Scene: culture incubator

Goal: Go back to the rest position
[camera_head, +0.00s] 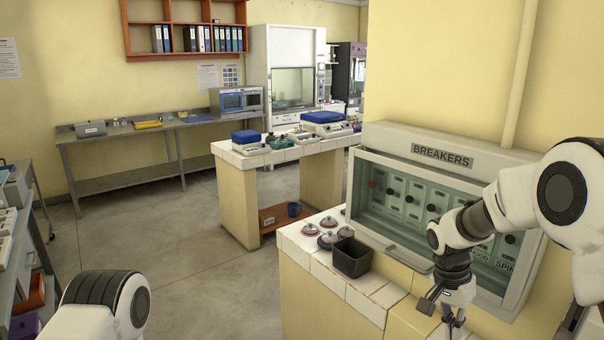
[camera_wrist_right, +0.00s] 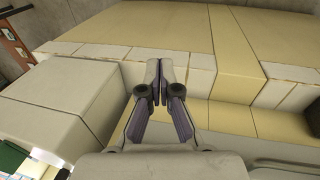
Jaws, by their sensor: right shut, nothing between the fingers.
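My right gripper (camera_head: 440,309) hangs from the right arm in front of the breaker box, near the tiled counter's right end. The right wrist view shows its two fingers (camera_wrist_right: 167,82) together at the tips with nothing between them. In that view the fingers are over a tan and white tiled surface. My left arm (camera_head: 100,308) shows only as a white and black link at the bottom left of the head view. The left gripper is out of the picture.
The BREAKERS box (camera_head: 440,205) stands on the tiled counter (camera_head: 362,300), close to my right arm. A dark open bin (camera_head: 351,258) and several small lidded dishes (camera_head: 328,239) sit left of it. A metal shelf unit (camera_head: 40,230) is at left. Floor (camera_head: 180,265) between is clear.

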